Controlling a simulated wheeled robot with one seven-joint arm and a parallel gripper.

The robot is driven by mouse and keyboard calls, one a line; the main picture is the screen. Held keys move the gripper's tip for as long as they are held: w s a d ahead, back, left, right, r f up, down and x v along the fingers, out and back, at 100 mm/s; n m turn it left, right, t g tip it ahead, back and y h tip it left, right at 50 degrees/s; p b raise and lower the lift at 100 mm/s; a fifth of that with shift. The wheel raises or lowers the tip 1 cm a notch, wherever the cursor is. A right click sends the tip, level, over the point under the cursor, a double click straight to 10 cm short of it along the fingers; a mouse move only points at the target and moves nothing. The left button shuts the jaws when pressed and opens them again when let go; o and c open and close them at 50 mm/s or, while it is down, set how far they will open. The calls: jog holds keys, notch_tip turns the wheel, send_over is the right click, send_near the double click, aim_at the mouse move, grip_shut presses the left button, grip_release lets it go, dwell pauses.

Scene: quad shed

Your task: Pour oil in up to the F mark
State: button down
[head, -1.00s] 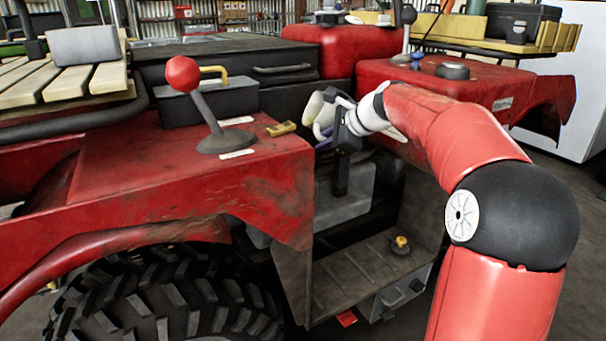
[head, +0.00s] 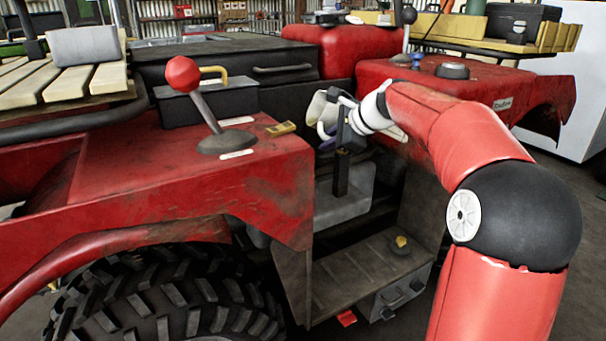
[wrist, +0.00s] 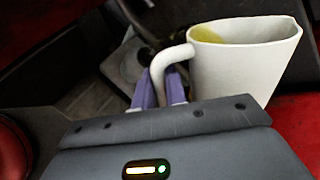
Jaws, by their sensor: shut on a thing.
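A pale white jug (wrist: 240,65) fills the upper right of the wrist view. Yellow-green oil (wrist: 225,33) shows inside its mouth. My gripper (wrist: 165,88) is shut on the jug's handle, with purple fingers on it. In the head view the jug (head: 317,107) is up in the gap between the red fenders, partly behind my gripper (head: 327,137). It leans somewhat; no stream of oil can be seen. A grey block (head: 350,195) sits below it in the gap. I cannot make out an F mark.
The red left fender (head: 200,175) carries a red-knobbed lever (head: 183,75) and a small brass-coloured piece (head: 281,128). The footwell floor (head: 365,270) holds a yellow-topped black piece (head: 401,242). The right fender (head: 520,85) is close behind my arm.

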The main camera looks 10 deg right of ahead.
jog(key=shift+w+d+r, duration=0.1)
jog(key=shift+d, duration=0.35)
jog(key=shift+d+h, duration=0.1)
jog(key=shift+h, duration=0.3)
dwell(0.6)
jog(key=shift+d+f+n+h, duration=0.1)
jog(key=shift+f+n+h, duration=0.2)
jog(key=shift+h, duration=0.1)
dwell(1.6)
jog(key=shift+d+r, duration=0.1)
jog(key=shift+r, duration=0.2)
jog(key=shift+f+m+y, duration=0.2)
jog(key=shift+m+y, duration=0.2)
jog(key=shift+y, duration=0.3)
jog(key=shift+m+t+y, duration=0.3)
jog(key=shift+y, duration=0.2)
jog(key=shift+a+r, duration=0.25)
jog(key=shift+r, duration=0.1)
